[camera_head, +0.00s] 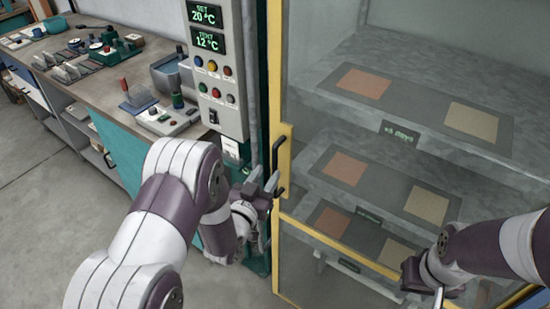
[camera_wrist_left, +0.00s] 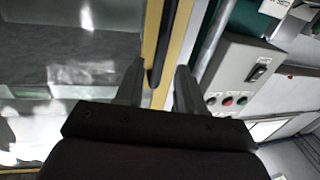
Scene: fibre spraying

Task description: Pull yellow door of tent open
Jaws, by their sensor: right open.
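The yellow-framed tent door (camera_head: 276,75) has clear panels and appears shut. Its dark handle (camera_head: 283,153) is on the left upright, beside a yellow block. My left gripper (camera_head: 270,184) is at the handle's lower part. In the left wrist view, the fingers of the left gripper (camera_wrist_left: 158,78) are apart, with the dark handle (camera_wrist_left: 164,42) running into the gap between them. Whether a finger touches it is unclear. The yellow door frame (camera_wrist_left: 180,45) is just behind. My right gripper (camera_head: 438,292) is open and empty at the lower right, in front of the door.
Behind the clear panel are grey shelves (camera_head: 345,48) with orange and tan squares. A control box (camera_head: 215,75) with displays and buttons stands left of the door. A workbench (camera_head: 45,75) with tools is further left. Floor (camera_head: 45,195) is clear at the lower left.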

